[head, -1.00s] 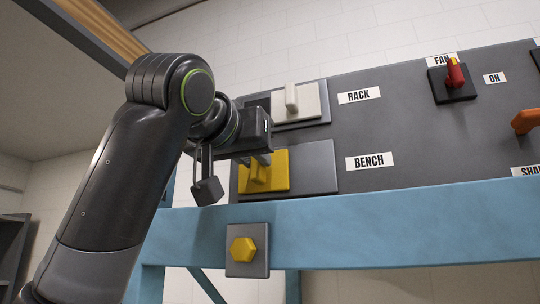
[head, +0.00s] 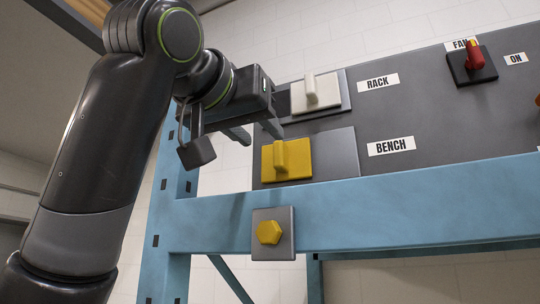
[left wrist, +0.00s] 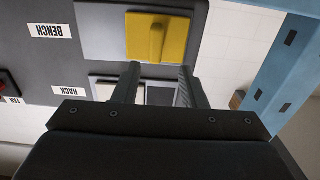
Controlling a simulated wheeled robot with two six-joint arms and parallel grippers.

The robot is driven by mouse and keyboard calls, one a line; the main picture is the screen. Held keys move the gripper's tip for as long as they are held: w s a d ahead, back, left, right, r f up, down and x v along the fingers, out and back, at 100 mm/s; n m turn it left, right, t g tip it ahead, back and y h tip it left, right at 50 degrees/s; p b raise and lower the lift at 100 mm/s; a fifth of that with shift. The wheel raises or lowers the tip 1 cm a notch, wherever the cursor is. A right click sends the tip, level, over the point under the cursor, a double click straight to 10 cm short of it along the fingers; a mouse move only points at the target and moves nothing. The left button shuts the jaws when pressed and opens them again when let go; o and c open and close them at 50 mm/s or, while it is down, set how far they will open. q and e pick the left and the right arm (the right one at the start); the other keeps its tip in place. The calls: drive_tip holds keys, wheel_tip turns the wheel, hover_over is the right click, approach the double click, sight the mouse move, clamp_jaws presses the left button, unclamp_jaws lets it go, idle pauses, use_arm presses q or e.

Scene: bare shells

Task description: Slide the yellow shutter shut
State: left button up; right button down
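The yellow shutter (head: 300,168), a square plate with an upright ridge handle, sits at the left end of its grey backing plate (head: 338,158). The backing plate is bare to its right, next to the BENCH label (head: 391,146). My left gripper (head: 256,132) is open and empty, up and left of the handle in the head view. In the left wrist view, the shutter (left wrist: 176,42) is just beyond the fingertips (left wrist: 159,70), with its handle lined up between them and apart from them. My right gripper is not in view.
A white shutter (head: 326,90) labelled RACK is above, close to my gripper. A red FAN switch (head: 475,58) is at the upper right. A blue beam (head: 400,212) runs below the panel, with a yellow hexagonal knob (head: 268,232) on a grey plate.

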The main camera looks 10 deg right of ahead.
use_arm(q)
drive_tip(key=b+v, duration=0.4)
drive_tip(key=v, duration=0.7)
drive_tip(key=shift+s+a, duration=0.25)
drive_tip(key=shift+a, duration=0.05)
